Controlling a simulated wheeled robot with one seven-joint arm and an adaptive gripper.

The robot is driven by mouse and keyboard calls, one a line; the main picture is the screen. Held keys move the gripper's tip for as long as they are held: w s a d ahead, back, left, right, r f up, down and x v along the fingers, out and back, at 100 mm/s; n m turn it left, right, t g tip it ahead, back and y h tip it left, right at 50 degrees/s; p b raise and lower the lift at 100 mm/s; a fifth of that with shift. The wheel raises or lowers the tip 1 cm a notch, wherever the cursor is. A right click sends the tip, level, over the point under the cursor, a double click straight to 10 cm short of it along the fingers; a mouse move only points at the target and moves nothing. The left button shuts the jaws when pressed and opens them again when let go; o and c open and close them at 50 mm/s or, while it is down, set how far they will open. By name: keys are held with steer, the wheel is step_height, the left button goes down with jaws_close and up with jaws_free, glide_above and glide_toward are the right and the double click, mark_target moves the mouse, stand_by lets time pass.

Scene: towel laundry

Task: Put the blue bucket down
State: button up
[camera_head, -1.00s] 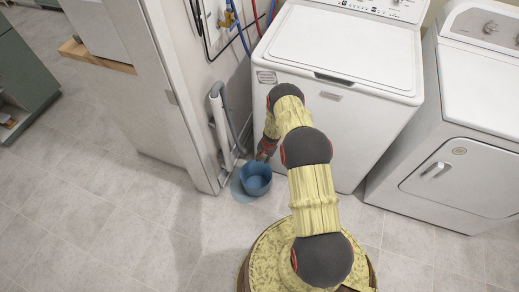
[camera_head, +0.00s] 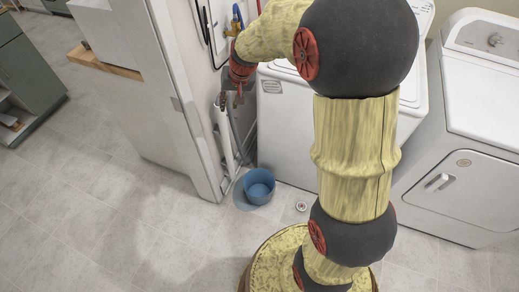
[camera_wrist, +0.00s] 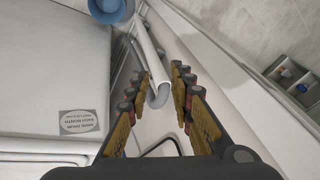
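The blue bucket (camera_head: 258,188) stands upright on the tiled floor, in front of the washer's left corner. Its open top faces up. It also shows at the top edge of the wrist view (camera_wrist: 110,8), partly cut off. My gripper (camera_head: 232,98) is raised well above the bucket and slightly left of it, apart from it. In the wrist view my gripper (camera_wrist: 157,72) has its two fingers spread with nothing held between them.
A white washer (camera_head: 285,130) stands behind the bucket, partly hidden by my arm. A dryer (camera_head: 455,180) is at the right. A white door (camera_head: 150,110) and a grey hose (camera_wrist: 158,94) are near the gripper. The floor at left (camera_head: 100,210) is clear.

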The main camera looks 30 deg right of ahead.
steer(key=s+a+r+n+t, duration=0.1)
steer(key=s+a+r+n, duration=0.3)
steer(key=s+r, duration=1)
steer(key=s+a+h, duration=0.1)
steer(key=s+a, duration=0.1)
steer(key=s, duration=1.4)
steer(key=shift+s+t, duration=0.3)
steer(key=shift+r+p, duration=0.45)
steer(key=shift+p, duration=0.1)
